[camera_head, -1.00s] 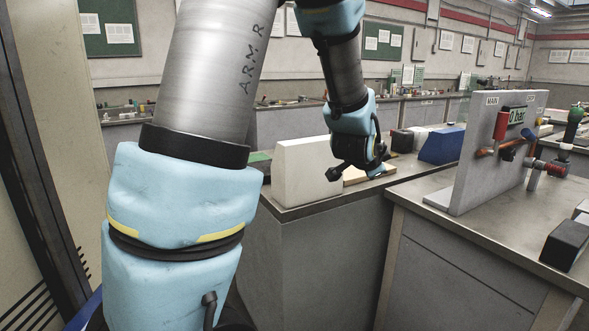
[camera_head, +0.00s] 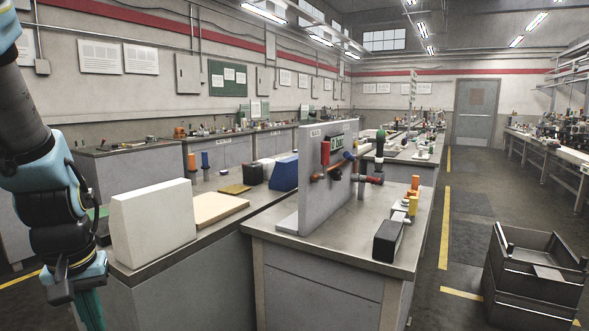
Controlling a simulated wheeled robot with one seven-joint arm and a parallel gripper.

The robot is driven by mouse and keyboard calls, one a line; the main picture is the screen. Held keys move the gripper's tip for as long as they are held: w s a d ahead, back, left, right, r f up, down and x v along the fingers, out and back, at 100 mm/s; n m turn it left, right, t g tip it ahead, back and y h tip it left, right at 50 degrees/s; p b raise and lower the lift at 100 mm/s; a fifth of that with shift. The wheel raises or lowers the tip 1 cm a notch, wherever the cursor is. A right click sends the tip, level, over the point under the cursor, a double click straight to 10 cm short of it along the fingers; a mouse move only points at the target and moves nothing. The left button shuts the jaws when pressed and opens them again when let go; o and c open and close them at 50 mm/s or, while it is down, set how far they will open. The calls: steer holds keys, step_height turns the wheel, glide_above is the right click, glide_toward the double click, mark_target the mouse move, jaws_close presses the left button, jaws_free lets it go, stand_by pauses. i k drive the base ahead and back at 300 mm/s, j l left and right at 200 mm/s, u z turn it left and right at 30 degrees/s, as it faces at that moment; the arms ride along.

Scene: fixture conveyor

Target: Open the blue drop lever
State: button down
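An upright grey panel (camera_head: 308,205) stands on the near bench, carrying pipes and a small green-lit display (camera_head: 336,143). A red lever (camera_head: 325,152) stands upright on the panel's pipe. A small blue piece (camera_head: 349,156) shows to its right, at the raised end of the pipe; it looks like the blue lever, but is too small to tell its exact position. My gripper (camera_head: 62,284) hangs at the far left, well apart from the panel. Its fingers are not clear, and a green shape (camera_head: 92,310) shows just below it.
A white block (camera_head: 152,222), a tan board (camera_head: 215,208) and a blue wedge (camera_head: 284,174) stand on the left bench. Dark crates (camera_head: 535,275) stand on the floor at right. The aisle between is clear.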

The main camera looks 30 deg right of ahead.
mark_target(350, 157)
steer(key=z, duration=1.15)
